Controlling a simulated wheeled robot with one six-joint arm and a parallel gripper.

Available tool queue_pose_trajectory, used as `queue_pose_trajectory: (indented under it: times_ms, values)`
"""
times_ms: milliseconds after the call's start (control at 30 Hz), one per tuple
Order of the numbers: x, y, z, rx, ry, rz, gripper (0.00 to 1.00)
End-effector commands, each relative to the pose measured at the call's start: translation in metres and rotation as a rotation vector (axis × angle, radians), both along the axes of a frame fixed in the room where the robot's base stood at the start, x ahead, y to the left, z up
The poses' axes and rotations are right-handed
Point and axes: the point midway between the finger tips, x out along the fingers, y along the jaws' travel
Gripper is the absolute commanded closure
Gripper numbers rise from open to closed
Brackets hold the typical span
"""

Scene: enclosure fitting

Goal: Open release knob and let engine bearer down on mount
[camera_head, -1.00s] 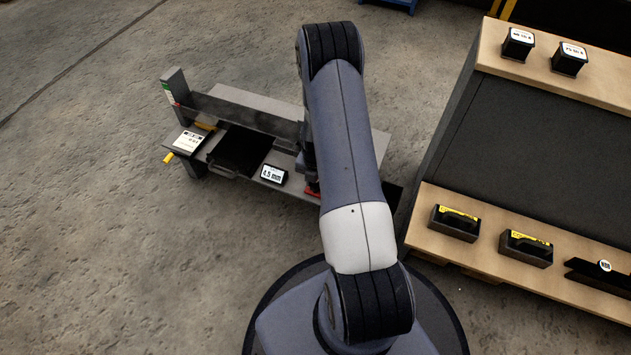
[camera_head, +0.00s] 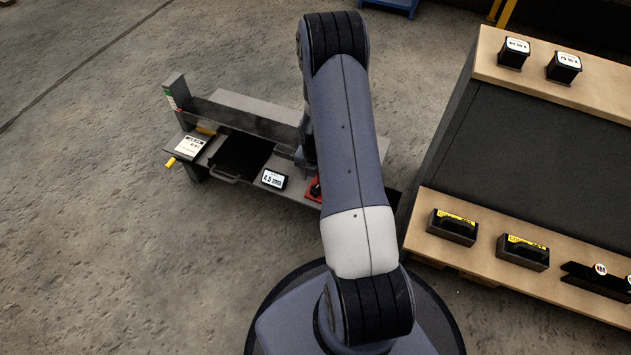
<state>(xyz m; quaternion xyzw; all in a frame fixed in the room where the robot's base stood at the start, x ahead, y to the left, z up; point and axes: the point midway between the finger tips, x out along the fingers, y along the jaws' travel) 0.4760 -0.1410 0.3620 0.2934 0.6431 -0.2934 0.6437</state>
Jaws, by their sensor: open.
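A grey metal bench (camera_head: 240,104) stands on the floor left of my arm. A red piece with a dark top (camera_head: 314,189) shows at its front, partly covered by my arm; it may be the release knob. A black recessed panel with a handle (camera_head: 240,155) lies in the bench top. A yellow lever (camera_head: 171,162) sticks out at the left end. I cannot tell which part is the engine bearer or the mount. My arm reaches over the bench's right part. Its wrist shows beside the red piece, but my gripper's fingers are hidden.
A small display (camera_head: 273,179) and a tilted labelled panel (camera_head: 189,146) sit on the bench. A grey post (camera_head: 176,90) rises at its left end. A wooden-edged workbench with black boxes (camera_head: 452,227) stands at right. The floor at left is clear.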

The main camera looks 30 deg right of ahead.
Motion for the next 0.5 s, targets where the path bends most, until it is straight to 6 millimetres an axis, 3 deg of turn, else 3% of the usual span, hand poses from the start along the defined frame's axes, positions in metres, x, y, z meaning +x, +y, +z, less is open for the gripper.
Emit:
queue_pose_trajectory:
  times_ms: [33, 200, 500]
  values:
    - [0.000, 0.000, 0.016, 0.000, -0.001, 0.000, 0.46]
    - [0.000, 0.000, 0.042, 0.000, -0.001, 0.000, 0.46]
    - [0.000, 0.000, 0.054, 0.000, 0.001, 0.000, 0.46]
